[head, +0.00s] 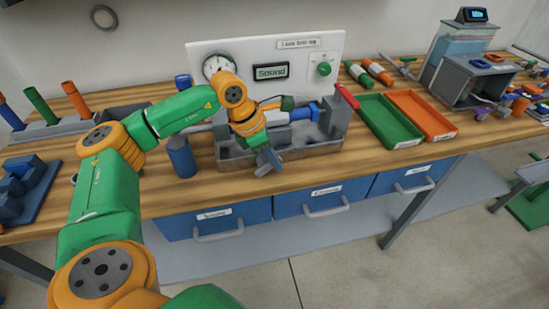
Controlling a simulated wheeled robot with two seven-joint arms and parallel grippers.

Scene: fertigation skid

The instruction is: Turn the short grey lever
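The skid, a grey tray (308,153) with grey and blue pipe fittings (303,112), sits on the wooden bench below a white panel. A red lever (347,96) sticks up at its right end. I cannot make out a short grey lever; my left arm and gripper cover part of the fittings. My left gripper (268,162) points down at the front left of the tray, in front of the fittings. Its fingers are small and seen at an angle, so I cannot tell their opening or any contact. My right gripper is not in view.
A blue cylinder (181,157) stands left of the tray. Green (388,122) and orange (420,115) trays lie to the right. Blue drawers (308,201) are below the bench edge.

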